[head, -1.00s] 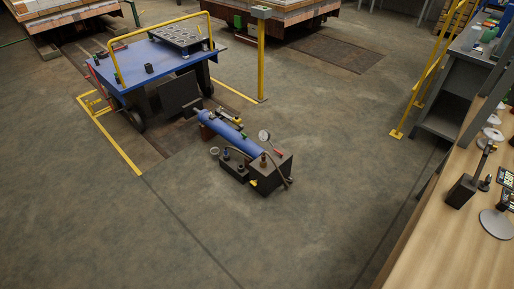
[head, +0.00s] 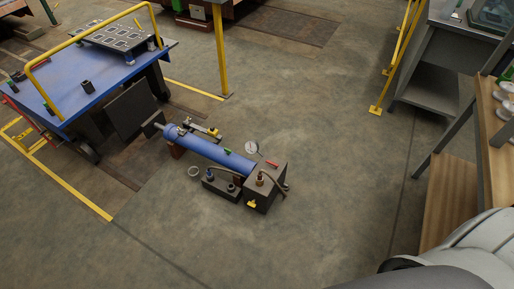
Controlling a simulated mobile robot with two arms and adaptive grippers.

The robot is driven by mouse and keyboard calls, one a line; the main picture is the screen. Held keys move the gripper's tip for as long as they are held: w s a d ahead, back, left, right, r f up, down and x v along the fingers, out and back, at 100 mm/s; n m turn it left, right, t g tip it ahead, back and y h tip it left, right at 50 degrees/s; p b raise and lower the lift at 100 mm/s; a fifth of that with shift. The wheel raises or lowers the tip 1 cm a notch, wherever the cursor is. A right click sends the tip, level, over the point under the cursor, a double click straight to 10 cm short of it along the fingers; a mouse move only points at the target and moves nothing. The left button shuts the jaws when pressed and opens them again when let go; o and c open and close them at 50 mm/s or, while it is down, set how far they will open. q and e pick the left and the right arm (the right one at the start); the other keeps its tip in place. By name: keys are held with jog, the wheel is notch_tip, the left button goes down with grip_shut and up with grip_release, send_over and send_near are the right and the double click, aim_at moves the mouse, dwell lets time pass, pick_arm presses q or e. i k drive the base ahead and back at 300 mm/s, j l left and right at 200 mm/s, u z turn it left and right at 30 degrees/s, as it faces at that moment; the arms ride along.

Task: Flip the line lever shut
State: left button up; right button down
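A hydraulic unit stands on the floor in the middle of the head view, with a blue cylinder (head: 208,150) and a dark box (head: 266,188) at its right end. A round gauge (head: 252,147) sits above the cylinder. Small levers show on the unit: a red one (head: 271,163), a green one (head: 228,151) and a yellow one (head: 251,204). I cannot tell which is the line lever or how it is set. A grey-white part of my own arm fills the lower right corner. Neither gripper is in view.
A blue cart (head: 95,75) with a yellow rail stands at the upper left. A yellow post (head: 220,60) rises behind the unit. A grey cabinet (head: 435,65) and a wooden bench (head: 450,200) are on the right. The floor in front of the unit is clear.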

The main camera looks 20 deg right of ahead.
aim_at(269, 162)
jog(key=i+l+u, duration=0.1)
jog(key=i+l, duration=1.15)
jog(key=k+l, duration=0.05)
